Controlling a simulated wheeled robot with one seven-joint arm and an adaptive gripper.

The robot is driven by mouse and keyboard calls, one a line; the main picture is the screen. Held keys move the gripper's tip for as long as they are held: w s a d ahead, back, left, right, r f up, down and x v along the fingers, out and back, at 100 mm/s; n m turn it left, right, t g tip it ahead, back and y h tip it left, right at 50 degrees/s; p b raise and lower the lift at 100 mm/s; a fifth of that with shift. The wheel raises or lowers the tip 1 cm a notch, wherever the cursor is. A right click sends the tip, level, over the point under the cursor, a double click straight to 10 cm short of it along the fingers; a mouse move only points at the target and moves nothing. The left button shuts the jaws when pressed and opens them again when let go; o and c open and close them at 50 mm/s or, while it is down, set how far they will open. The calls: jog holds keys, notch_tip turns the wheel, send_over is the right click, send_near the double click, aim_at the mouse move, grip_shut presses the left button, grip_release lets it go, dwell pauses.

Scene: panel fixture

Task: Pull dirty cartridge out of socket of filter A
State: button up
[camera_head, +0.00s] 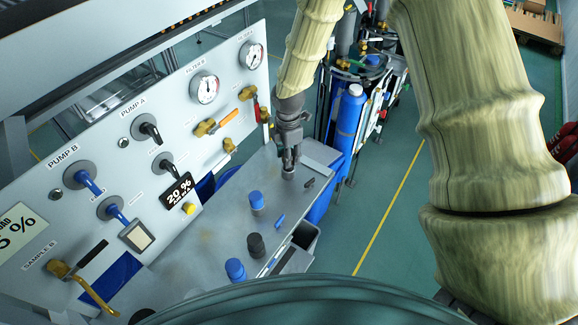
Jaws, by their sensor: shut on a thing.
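My gripper (289,160) points down at the far end of the grey bench and is shut on a small grey cylindrical piece (288,174), which looks like the top of a cartridge. Its lower part and any socket around it are hard to make out, so I cannot tell how deep it sits. A blue-topped cylinder (257,201) stands nearer on the bench. A dark cylinder (256,245) and another blue-topped cylinder (235,269) stand closer still. I cannot read a filter A label on the bench.
The upright panel (225,100) on the left carries gauges, knobs and valve handles (228,118) close to my arm. A grey bin (304,236) hangs by the bench's right edge. A blue gas bottle (349,112) stands behind. The floor right of the bench is clear.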

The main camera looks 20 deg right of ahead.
jog(key=shift+r+p, duration=0.75)
jog(key=shift+r, duration=0.3)
dwell(0.6)
jog(key=shift+r+p, duration=1.8)
jog(key=shift+r, duration=0.65)
notch_tip(320, 180, up, 8)
jog(key=p, duration=0.5)
jog(key=shift+f+p, duration=0.25)
jog(key=shift+p, duration=0.05)
